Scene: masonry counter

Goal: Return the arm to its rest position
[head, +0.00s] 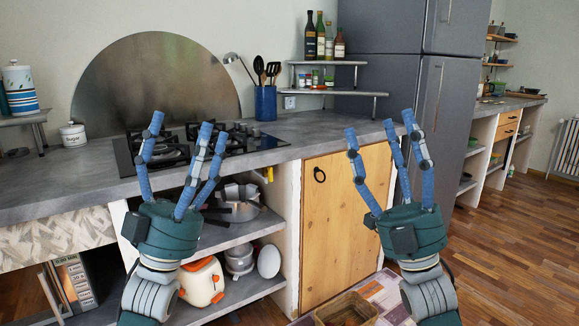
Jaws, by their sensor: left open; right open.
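My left gripper (183,140) is open and empty, its blue fingers spread upward in front of the counter by the gas hob. My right gripper (388,130) is open and empty, its fingers spread upward in front of the wooden cabinet door and the fridge. Both arms come up from the bottom of the head view. No gripper holds anything.
A grey masonry counter (80,187) carries a gas hob (255,143), a sugar jar (73,135) and a blue utensil pot (265,103). Open shelves below hold pans and a toaster (203,282). A grey fridge (449,95) stands at right. Wooden floor (520,240) is clear at right.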

